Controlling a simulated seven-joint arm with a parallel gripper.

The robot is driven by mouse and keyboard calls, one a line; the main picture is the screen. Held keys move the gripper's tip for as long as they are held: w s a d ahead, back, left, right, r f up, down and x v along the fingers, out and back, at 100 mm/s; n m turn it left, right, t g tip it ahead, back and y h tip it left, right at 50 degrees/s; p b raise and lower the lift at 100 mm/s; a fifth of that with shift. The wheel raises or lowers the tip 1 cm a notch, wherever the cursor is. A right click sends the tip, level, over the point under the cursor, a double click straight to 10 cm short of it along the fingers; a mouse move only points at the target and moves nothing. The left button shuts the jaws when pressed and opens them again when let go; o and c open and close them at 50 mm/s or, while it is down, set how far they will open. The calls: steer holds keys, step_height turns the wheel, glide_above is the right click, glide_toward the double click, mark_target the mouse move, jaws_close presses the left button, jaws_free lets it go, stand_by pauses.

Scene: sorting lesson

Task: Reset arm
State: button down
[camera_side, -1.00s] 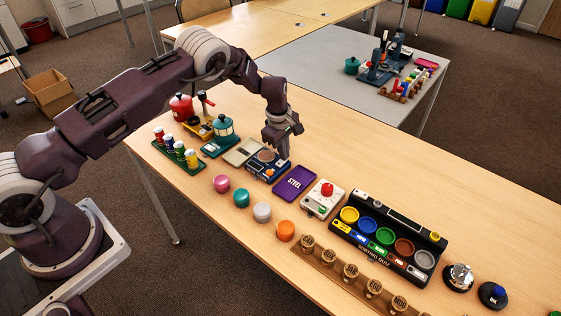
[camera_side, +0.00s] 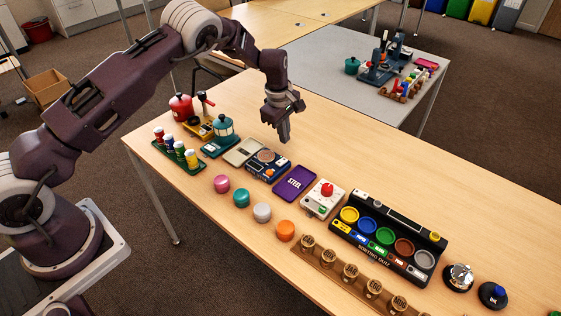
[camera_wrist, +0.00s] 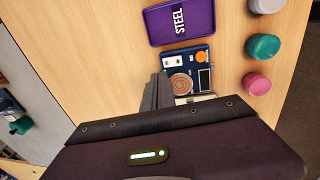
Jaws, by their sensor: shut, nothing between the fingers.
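My gripper (camera_side: 285,134) is shut and empty. It hangs above the wooden table, just behind and to the right of a blue device (camera_side: 268,163) with a round copper-coloured spiral and an orange knob. In the wrist view the shut fingers (camera_wrist: 157,92) point down beside this blue device (camera_wrist: 203,85). They appear clear of it. A purple tray marked STEEL (camera_side: 294,184) lies to the right of the device, and it also shows in the wrist view (camera_wrist: 163,28).
Pink (camera_side: 222,184), teal, white and orange pucks line the front. A sorting box (camera_side: 389,237) with coloured cups stands right, beside a white box with a red knob (camera_side: 323,200). A lantern (camera_side: 224,130) and red canister (camera_side: 181,107) stand left. The table behind the device is clear.

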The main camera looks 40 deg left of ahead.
steer(key=s+d+r+m+t+h, duration=0.15)
steer(key=s+r, duration=0.25)
steer(key=r, duration=0.6)
steer(key=s+r+m+y, duration=0.1)
steer(key=s+r+m, duration=0.2)
steer(key=r, duration=0.7)
steer(key=s+d+r+m, duration=0.2)
steer(key=s+r+m, duration=0.2)
steer(key=s+r, duration=0.6)
steer(key=s+m+t, duration=0.2)
steer(key=s+m, duration=0.7)
steer(key=s, duration=1.5)
steer(key=shift+s+d+f, duration=0.15)
steer(key=shift+s+f, duration=0.05)
steer(key=shift+f, duration=0.15)
